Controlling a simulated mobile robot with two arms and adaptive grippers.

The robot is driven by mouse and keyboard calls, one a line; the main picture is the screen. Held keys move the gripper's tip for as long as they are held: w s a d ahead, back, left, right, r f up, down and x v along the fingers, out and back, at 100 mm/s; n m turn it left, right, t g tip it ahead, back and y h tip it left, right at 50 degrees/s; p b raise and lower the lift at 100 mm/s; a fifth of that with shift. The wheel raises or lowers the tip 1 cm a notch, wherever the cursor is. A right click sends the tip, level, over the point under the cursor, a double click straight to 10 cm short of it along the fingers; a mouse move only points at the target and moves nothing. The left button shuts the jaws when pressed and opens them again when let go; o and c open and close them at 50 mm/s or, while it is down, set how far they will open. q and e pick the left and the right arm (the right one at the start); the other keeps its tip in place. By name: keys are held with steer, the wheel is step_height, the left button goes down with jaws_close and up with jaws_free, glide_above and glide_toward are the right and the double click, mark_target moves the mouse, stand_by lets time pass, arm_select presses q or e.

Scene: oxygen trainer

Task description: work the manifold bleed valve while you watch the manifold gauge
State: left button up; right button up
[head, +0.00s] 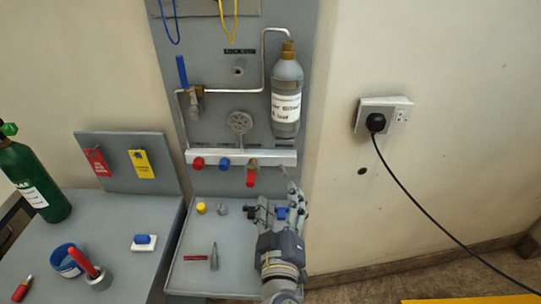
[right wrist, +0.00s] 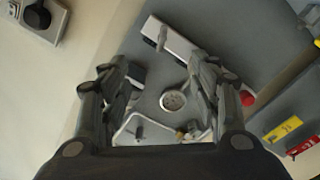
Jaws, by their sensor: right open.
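The manifold (head: 225,157) is a pale horizontal bar on the grey wall panel, with red and blue knobs and a red-handled valve (head: 251,178) hanging below. A small metal fitting (head: 285,172) sits at its right end; I cannot tell which part is the bleed valve. The round manifold gauge (head: 240,122) is above the bar; it also shows in the right wrist view (right wrist: 173,100), its reading too small to read. My left gripper is out of view.
A labelled grey cylinder (head: 287,95) hangs above the manifold's right end. A shelf (head: 190,275) below holds small loose parts. The left bench (head: 120,275) carries a green cylinder (head: 33,180) and tools. A socket (head: 385,113) with a black cable is on the right wall.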

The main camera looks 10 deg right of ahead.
mark_target(283, 174)
steer(key=w+d+n, duration=0.1)
steer(key=w+n, duration=0.2)
steer(key=n, duration=0.2)
steer(key=w+d+f+n, duration=0.1)
steer(key=w+n, duration=0.3)
steer(key=n, duration=0.1)
steer(key=w+d+n, duration=0.2)
steer(key=w+n, duration=0.2)
steer(key=n, duration=0.1)
steer(key=shift+w+f, duration=0.15)
steer(key=shift+f, duration=0.1)
steer(key=c, duration=1.1)
steer(key=shift+a+f+b, duration=0.1)
steer(key=shift+b, duration=0.2)
